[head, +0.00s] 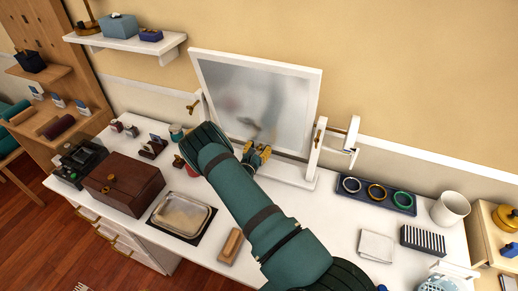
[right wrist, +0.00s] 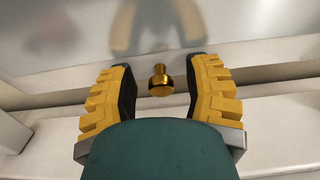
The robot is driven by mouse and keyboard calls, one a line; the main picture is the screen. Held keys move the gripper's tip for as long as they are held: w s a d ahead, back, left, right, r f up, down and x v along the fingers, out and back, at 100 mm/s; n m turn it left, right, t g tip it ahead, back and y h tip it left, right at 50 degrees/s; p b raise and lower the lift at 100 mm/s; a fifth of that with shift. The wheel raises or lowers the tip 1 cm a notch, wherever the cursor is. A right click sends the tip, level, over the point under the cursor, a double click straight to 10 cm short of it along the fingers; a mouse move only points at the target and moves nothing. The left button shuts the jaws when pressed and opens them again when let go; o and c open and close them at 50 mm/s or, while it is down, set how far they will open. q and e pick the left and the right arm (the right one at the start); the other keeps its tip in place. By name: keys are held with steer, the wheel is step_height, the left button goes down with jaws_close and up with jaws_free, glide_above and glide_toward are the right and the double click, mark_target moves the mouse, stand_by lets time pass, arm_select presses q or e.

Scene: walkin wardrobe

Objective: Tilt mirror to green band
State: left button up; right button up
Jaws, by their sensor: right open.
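The mirror (head: 258,103) stands on the white dresser in a white frame, held between side posts with brass knobs. It leans back, its face cloudy grey. My right gripper (head: 257,158) is at the mirror's lower edge. In the right wrist view its yellow fingers (right wrist: 160,74) are open, one on each side of a small brass knob (right wrist: 161,82) at the mirror's lower edge, with gaps on both sides. A white bracket (head: 345,140) stands beside the right post; I cannot make out a green band on it. My left gripper is not in view.
A dark tray (head: 346,199) with three rings, one green, lies right of the mirror. A brown box (head: 123,184) and a metal tray (head: 181,215) stand left of my arm. A white cup (head: 450,208) is at the right. A shelf (head: 125,42) hangs above left.

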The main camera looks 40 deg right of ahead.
jaws_close()
stand_by(0.3)
steer(key=shift+s+a+r+p, duration=0.15)
steer(key=shift+a+p, duration=0.2)
steer(key=shift+p, duration=0.2)
steer(key=s+a+y+p, duration=0.1)
steer(key=a+p, duration=0.1)
steer(key=s+a+g+y+p, duration=0.1)
steer(key=a+y+p, duration=0.1)
steer(key=s+a+r+g+y+p, duration=0.1)
steer(key=a+p, duration=0.1)
steer(key=shift+s+a, duration=0.2)
steer(key=shift+a, duration=0.1)
steer(key=shift+s+a+r+g+y, duration=0.2)
steer(key=shift+a+g+y, duration=0.15)
steer(key=shift+y, duration=0.15)
steer(key=shift+p+v, duration=0.45)
steer(key=shift+v, duration=0.5)
steer(key=shift+f, duration=0.15)
